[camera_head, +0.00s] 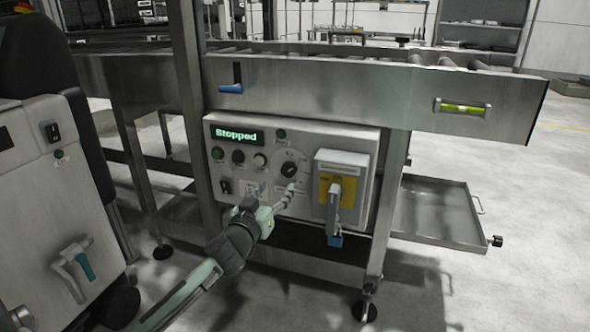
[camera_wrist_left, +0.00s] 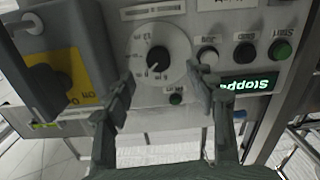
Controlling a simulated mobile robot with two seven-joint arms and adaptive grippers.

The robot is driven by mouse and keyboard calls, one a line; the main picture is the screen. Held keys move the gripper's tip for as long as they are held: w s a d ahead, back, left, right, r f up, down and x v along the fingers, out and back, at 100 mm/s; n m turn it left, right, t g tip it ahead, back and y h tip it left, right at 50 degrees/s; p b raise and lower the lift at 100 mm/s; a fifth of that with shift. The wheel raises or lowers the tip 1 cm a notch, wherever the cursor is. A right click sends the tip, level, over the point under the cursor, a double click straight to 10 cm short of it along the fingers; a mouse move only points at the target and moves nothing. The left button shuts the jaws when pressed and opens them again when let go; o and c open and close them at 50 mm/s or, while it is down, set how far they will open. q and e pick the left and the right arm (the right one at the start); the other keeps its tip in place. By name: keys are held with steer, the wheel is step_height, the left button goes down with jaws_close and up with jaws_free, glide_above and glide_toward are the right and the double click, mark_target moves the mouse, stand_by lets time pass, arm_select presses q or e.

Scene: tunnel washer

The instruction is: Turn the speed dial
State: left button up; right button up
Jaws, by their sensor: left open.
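The speed dial (camera_head: 289,168) is a round black knob with a pale pointer on the grey control panel (camera_head: 338,137). In the left wrist view the dial (camera_wrist_left: 158,57) sits on a white scale disc, and the picture is turned upside down. My left gripper (camera_head: 276,196) is open in front of the panel, just below the dial. In the wrist view its two fingers (camera_wrist_left: 163,82) stand apart on either side of the dial's lower picture edge, with nothing between them. I cannot tell whether a finger touches the panel. My right gripper is not in view.
Left of the dial are a green "Stopped" display (camera_head: 236,135) and several buttons. Right of it a yellow-plated isolator switch (camera_head: 334,190) sticks out. A steel conveyor frame (camera_head: 310,87) runs above, with a post (camera_head: 187,90) at left. A tray (camera_head: 436,212) juts out at right.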

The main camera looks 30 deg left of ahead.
mark_target(287, 171)
arm_select(q)
steer(key=x, duration=0.5)
steer(key=r+x, duration=0.1)
steer(key=x, duration=0.2)
steer(key=shift+w+d, duration=0.15)
steer(key=shift+w, duration=0.05)
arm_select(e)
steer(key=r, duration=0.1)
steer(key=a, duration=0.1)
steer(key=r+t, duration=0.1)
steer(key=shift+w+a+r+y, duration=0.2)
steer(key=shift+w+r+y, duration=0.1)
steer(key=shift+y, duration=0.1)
arm_select(q)
steer(key=shift+c, duration=0.6)
steer(key=c, duration=1)
steer(key=shift+c, duration=0.2)
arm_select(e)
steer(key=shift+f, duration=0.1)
